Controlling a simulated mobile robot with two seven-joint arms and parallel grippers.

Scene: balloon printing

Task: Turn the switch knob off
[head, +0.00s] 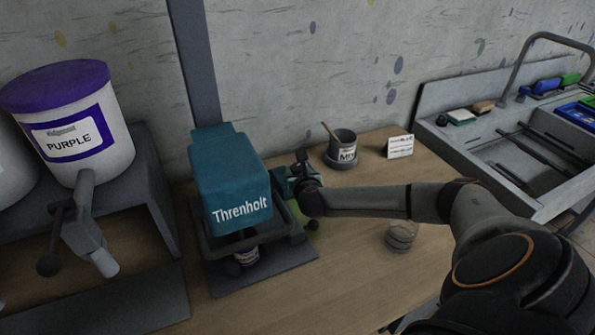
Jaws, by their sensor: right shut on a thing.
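The teal mixing machine (228,178), labelled Threnholt, stands on a dark base on the wooden table, left of centre. My right arm reaches in from the right. My right gripper (288,190) is at the machine's right side, shut on the switch knob there. The gripper and wrist hide the knob, so its angle cannot be told. A small can (246,258) sits under the machine's head, partly hidden by the dark frame around it. My left gripper is not in view.
A white PURPLE bucket (78,130) with a dispensing spout stands at the left. A dark MIX cup (343,150) with a stick and a small white card (399,147) stand behind my arm. A stack of round discs (401,236) lies beneath it. A grey tool tray (480,150) is at the right.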

